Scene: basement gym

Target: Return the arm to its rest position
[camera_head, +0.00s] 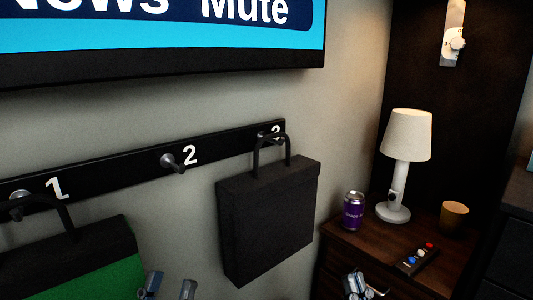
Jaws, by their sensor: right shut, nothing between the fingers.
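My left gripper (168,288) shows only its fingertips at the bottom edge, between the two bags. The tips stand apart with nothing seen between them. My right gripper (364,286) is at the bottom edge, in front of the wooden cabinet. It is shut and holds nothing. Most of both arms is out of view below.
A black rack (125,170) on the wall has numbered hooks. A black bag (268,215) hangs at hook 3 and a black-green bag (115,270) at hook 1; hook 2 is bare. The cabinet (345,257) bears a lamp (407,135), purple can (353,211), cup (453,218) and remote (416,259).

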